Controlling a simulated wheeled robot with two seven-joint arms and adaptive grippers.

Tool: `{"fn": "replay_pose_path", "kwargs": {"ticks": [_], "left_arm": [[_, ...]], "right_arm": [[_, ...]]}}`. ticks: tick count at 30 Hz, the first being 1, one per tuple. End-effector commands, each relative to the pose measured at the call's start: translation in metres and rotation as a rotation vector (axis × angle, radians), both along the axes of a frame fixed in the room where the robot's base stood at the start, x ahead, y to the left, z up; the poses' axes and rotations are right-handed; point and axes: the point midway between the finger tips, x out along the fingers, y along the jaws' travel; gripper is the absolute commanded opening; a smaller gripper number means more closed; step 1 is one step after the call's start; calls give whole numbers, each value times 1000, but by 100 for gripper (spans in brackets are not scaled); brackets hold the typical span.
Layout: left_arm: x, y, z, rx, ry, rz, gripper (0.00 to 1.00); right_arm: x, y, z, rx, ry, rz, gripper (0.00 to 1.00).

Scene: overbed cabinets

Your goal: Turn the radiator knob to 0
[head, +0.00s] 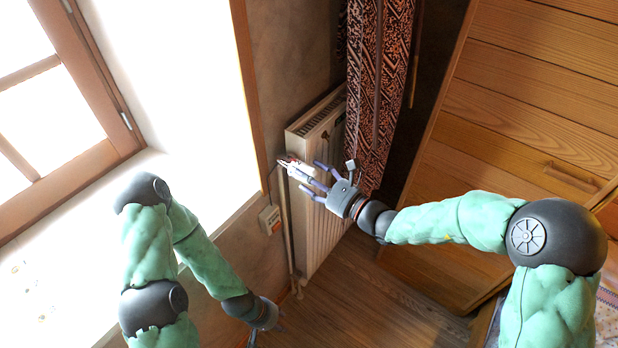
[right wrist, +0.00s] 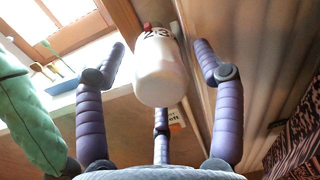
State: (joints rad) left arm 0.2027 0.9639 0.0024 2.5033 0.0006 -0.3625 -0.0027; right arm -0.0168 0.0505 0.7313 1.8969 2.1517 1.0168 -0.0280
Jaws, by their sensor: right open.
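The radiator (head: 318,215) is a white ribbed panel on the wall below the window side. Its knob (head: 296,167) is white with red marks and sits at the radiator's upper left end. My left gripper (head: 262,336) hangs low near the floor, partly cut off by the frame edge.
A patterned curtain (head: 378,90) hangs just right of the radiator. A wooden cabinet (head: 520,110) stands at the right. A bright window sill (head: 170,200) lies left. The wooden floor (head: 370,290) is clear.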

Motion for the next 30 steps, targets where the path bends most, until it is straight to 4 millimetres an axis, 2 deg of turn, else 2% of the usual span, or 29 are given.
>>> {"fn": "replay_pose_path", "kwargs": {"ticks": [11,13,17,18,25,30], "left_arm": [[0,0,-1,0,0,0,40],[0,0,-1,0,0,0,40],[0,0,-1,0,0,0,40],[0,0,-1,0,0,0,40],[0,0,1,0,0,0,40],[0,0,10,0,0,0,40]], "right_arm": [[4,5,0,-1,1,0,69],[4,5,0,-1,1,0,55],[4,5,0,-1,1,0,18],[4,5,0,-2,1,0,15],[4,4,-1,3,10,-1,15],[4,4,0,30,50,-2,15]]}}
